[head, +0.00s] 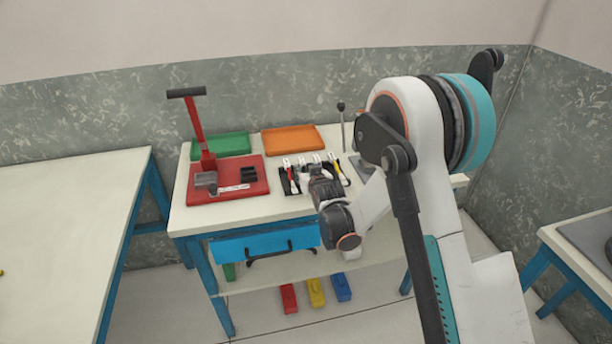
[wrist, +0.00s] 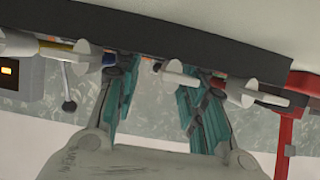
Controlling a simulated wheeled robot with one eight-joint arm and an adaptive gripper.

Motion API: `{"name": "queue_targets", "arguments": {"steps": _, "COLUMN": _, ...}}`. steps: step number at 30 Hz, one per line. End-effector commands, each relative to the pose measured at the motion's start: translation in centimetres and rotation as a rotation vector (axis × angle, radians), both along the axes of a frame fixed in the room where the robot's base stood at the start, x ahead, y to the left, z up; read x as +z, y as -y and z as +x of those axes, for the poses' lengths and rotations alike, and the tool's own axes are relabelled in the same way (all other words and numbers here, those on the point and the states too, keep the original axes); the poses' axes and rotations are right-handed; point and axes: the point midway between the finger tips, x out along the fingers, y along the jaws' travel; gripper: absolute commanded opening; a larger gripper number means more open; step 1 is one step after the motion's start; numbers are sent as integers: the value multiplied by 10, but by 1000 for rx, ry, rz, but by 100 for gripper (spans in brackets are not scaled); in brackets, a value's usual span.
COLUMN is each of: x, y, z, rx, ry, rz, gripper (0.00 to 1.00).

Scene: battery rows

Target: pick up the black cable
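A black holder (head: 284,187) on the table carries several cables with white plugs (head: 303,159). In the head view I see red and yellow on some cables, but I cannot surely pick out the black cable. My gripper (head: 316,174) is over the holder, its fingers mostly hidden behind my wrist. In the wrist view my gripper (wrist: 163,75) has its two teal fingers spread apart at the holder's dark edge (wrist: 200,35). One white plug (wrist: 177,74) shows in the gap between them, not visibly gripped. Other white plugs lie outside the fingers on both sides.
A red press (head: 256,187) with an upright lever stands left of the holder. A green tray (head: 220,146) and an orange tray (head: 290,140) lie behind. A thin lever (head: 341,120) stands behind right. Another table (head: 60,215) at left looks mostly bare.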

Motion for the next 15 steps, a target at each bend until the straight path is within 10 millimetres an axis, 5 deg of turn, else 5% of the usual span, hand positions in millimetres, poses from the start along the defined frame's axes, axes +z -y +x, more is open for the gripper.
{"name": "queue_targets", "arguments": {"steps": 2, "x": 1, "y": 0, "z": 0, "rx": 0, "ry": 0, "rz": 0, "gripper": 34}}
{"name": "queue_targets", "arguments": {"steps": 6, "x": 0, "y": 0, "z": 0, "rx": 0, "ry": 0, "rz": 0, "gripper": 2}}
{"name": "queue_targets", "arguments": {"steps": 15, "x": 1, "y": 0, "z": 0, "rx": 0, "ry": 0, "rz": 0, "gripper": 0}}
